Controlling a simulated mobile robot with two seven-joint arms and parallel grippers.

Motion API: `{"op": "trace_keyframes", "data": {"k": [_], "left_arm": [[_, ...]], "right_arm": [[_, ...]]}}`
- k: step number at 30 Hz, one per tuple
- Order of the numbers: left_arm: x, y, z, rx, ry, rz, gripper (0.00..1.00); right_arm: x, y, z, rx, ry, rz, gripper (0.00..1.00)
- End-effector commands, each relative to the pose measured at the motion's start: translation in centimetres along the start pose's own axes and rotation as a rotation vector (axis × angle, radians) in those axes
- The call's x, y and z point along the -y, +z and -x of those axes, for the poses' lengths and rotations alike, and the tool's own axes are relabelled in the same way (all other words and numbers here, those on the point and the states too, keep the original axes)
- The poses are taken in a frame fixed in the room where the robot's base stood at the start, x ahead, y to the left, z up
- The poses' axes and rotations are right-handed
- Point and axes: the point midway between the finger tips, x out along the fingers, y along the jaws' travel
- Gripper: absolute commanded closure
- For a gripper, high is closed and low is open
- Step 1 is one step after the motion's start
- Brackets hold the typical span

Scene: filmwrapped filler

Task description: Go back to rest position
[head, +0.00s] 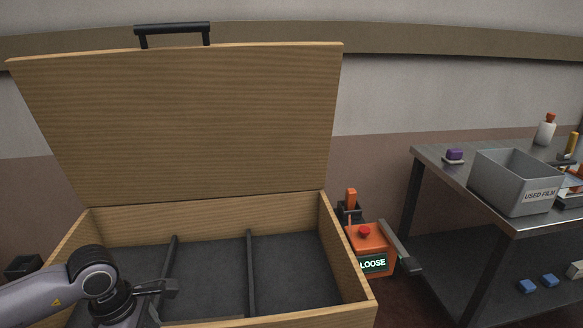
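My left arm comes in from the lower left, and its gripper (160,288) is over the left part of an open wooden box (347,270). I see the gripper from the side and cannot tell whether its fingers are apart. Nothing shows held in it. My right gripper is not in view.
The box's raised lid (190,120) stands behind it, with a black handle (172,30) on top. Dark dividers split the box floor, which looks empty where visible. An orange device (370,240) reading "LOOSE" stands right of the box. A metal table (440,172) bears a grey "USED FILM" bin (492,188).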

Motion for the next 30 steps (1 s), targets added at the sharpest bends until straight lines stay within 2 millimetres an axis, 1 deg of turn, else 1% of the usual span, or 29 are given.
{"op": "trace_keyframes", "data": {"k": [1, 2, 3, 5, 6, 7, 8, 9, 11, 12, 14, 15, 17, 18, 20, 21, 23, 24, 26, 27, 28, 29, 30], "left_arm": [[1.1, 1.9, -1.3, 0.074, -0.037, 0.009, 0.05], [2.1, 3.4, -2.0, 0.141, -0.069, 0.025, 0.05], [3.2, 5.4, -2.7, 0.227, -0.109, 0.048, 0.05], [5.0, 8.5, -3.3, 0.364, -0.177, 0.098, 0.05], [6.2, 10.6, -3.5, 0.462, -0.229, 0.142, 0.05], [7.0, 12.2, -3.5, 0.536, -0.269, 0.178, 0.05], [7.8, 13.7, -3.4, 0.61, -0.313, 0.221, 0.05], [8.8, 15.6, -3.1, 0.711, -0.375, 0.286, 0.05], [9.8, 18.2, -2.3, 0.863, -0.475, 0.404, 0.05], [10.2, 19.7, -1.6, 0.962, -0.545, 0.496, 0.05], [10.3, 21.4, -0.4, 1.105, -0.653, 0.649, 0.05], [10.0, 22.2, 0.3, 1.193, -0.727, 0.763, 0.05], [9.2, 22.7, 1.0, 1.311, -0.836, 0.945, 0.05], [8.4, 22.6, 1.3, 1.382, -0.907, 1.077, 0.05], [7.1, 22.0, 1.2, 1.475, -1.014, 1.288, 0.05], [6.1, 21.3, 0.7, 1.526, -1.082, 1.436, 0.05], [4.8, 19.8, -0.6, 1.586, -1.181, 1.67, 0.05], [4.1, 18.5, -1.9, 1.613, -1.244, 1.835, 0.05], [3.4, 16.3, -4.3, 1.635, -1.33, 2.092, 0.05], [3.2, 14.8, -6.2, 1.634, -1.383, 2.264, 0.05], [3.3, 13.7, -7.7, -1.543, 1.348, -2.273, 0.05], [3.6, 12.6, -9.2, -1.431, 1.29, -2.242, 0.05], [4.1, 11.2, -11.3, -1.289, 1.217, -2.197, 0.05]], "right_arm": [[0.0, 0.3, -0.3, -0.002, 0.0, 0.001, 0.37], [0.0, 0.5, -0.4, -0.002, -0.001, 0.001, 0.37], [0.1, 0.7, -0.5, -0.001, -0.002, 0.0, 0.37], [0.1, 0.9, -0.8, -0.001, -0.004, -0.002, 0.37], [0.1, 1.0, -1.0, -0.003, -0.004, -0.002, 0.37], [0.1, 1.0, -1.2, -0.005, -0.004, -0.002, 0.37], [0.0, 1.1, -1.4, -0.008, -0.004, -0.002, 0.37], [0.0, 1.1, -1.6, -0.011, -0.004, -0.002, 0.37], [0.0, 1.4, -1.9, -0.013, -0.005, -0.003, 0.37], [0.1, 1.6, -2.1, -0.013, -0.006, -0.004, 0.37], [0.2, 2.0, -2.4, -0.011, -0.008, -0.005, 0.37], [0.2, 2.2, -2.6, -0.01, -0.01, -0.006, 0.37], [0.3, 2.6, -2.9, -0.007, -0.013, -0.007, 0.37], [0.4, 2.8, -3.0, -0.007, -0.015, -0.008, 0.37], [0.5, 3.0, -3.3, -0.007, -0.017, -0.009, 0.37], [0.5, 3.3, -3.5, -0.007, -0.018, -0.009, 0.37], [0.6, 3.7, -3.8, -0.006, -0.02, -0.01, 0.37], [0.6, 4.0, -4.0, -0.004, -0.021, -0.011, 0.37], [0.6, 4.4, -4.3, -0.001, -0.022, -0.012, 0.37], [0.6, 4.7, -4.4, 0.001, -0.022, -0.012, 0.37], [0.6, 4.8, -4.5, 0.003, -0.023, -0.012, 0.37], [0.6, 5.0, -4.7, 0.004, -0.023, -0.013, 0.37], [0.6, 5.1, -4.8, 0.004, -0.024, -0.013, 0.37]]}}
